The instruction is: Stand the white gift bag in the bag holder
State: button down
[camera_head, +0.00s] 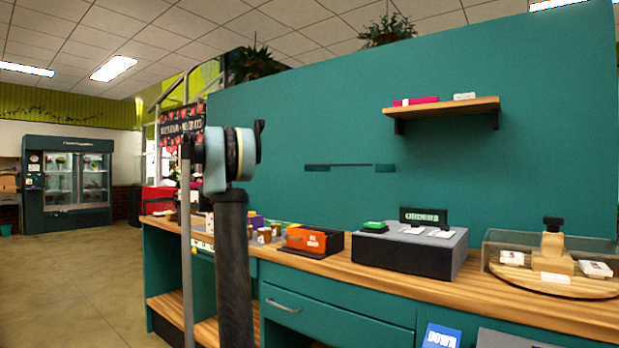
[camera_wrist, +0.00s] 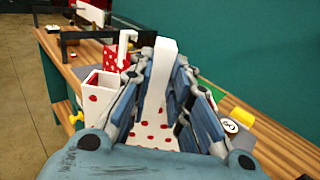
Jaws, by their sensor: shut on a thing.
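In the wrist view my gripper (camera_wrist: 160,75) is shut on the white gift bag, with its blue-grey fingers on both sides of a plain white upright part (camera_wrist: 158,78). A white surface with red dots (camera_wrist: 150,132) shows below, between the fingers; it looks like the body of the white gift bag. A white open-topped box shape with red dots (camera_wrist: 97,93) stands to the left, and I cannot tell whether it is part of the bag. A dark frame (camera_wrist: 75,38) stands farther along the counter, possibly the bag holder. My gripper is hidden in the head view.
A wooden counter (camera_head: 540,304) runs along the teal wall. It bears an orange box (camera_head: 314,240), a dark block with an orders sign (camera_head: 424,215) and a clear-sided display (camera_head: 505,240). A red dotted item (camera_wrist: 111,58) is behind the white box. Open floor (camera_head: 90,275) lies left.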

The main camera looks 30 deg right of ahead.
jog(key=s+d+r+m+g+h, duration=0.3)
jog(key=s+d, duration=0.6)
jog(key=d, duration=0.2)
jog(key=s+d+r+m+g+h, duration=0.3)
jog(key=s+d, duration=0.7)
jog(key=s+d+r+m+g+h, duration=0.3)
jog(key=s+d+g, duration=0.1)
jog(key=s+d, duration=0.6)
notch_tip(320, 180, down, 12)
jog(key=shift+w+d, duration=0.3)
jog(key=shift+w, duration=0.05)
jog(key=c, duration=1.4)
grip_release()
jog(key=shift+a, duration=0.1)
